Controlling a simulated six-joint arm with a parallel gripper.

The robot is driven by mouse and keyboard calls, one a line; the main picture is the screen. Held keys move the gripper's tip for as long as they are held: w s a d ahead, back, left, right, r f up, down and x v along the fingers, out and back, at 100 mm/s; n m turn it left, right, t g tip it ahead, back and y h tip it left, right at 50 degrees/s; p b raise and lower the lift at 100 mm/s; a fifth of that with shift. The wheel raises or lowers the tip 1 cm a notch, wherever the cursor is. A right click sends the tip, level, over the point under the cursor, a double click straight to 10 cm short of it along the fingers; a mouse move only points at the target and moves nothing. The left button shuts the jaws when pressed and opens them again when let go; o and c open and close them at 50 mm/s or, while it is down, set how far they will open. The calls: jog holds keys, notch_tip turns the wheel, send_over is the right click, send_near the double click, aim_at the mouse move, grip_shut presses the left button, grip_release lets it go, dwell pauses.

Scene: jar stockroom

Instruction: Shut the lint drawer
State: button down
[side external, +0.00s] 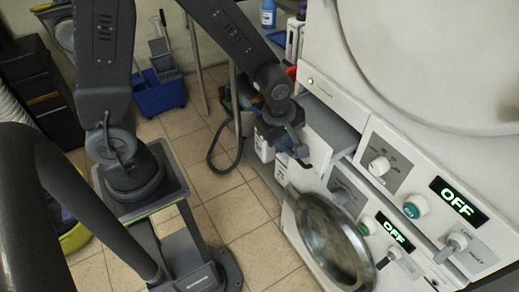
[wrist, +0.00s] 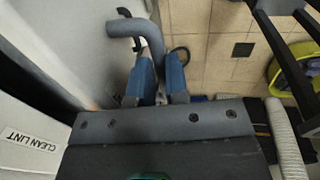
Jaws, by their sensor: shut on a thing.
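The lint drawer (side external: 322,136) stands pulled out of the white machine, left of its control panel in the side view. My gripper (side external: 298,150) is at the outer front of the drawer. In the wrist view, my gripper's blue fingers (wrist: 160,68) are shut on a grey bent drawer handle (wrist: 137,28), which passes between them. The white drawer front lies beside the fingers on the left. How far the fingers wrap the handle is partly hidden.
A "CLEAN LINT" label (wrist: 30,139) shows on the machine. An open round glass door (side external: 335,240) hangs below the drawer. A black hose (side external: 225,160) and white containers (side external: 263,146) stand near the drawer.

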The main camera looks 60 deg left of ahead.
aim_at(301, 132)
jog(key=w, duration=0.5)
jog(key=shift+w, duration=0.3)
jog(key=c, duration=1.1)
grip_release()
jog(key=shift+s, duration=0.1)
jog(key=r, duration=0.4)
jog(key=s+r, duration=0.1)
jog(key=r, duration=0.4)
jog(key=s+r, duration=0.1)
jog(key=r, duration=0.3)
jog(key=shift+s+r, duration=0.25)
jog(key=shift+r, duration=0.1)
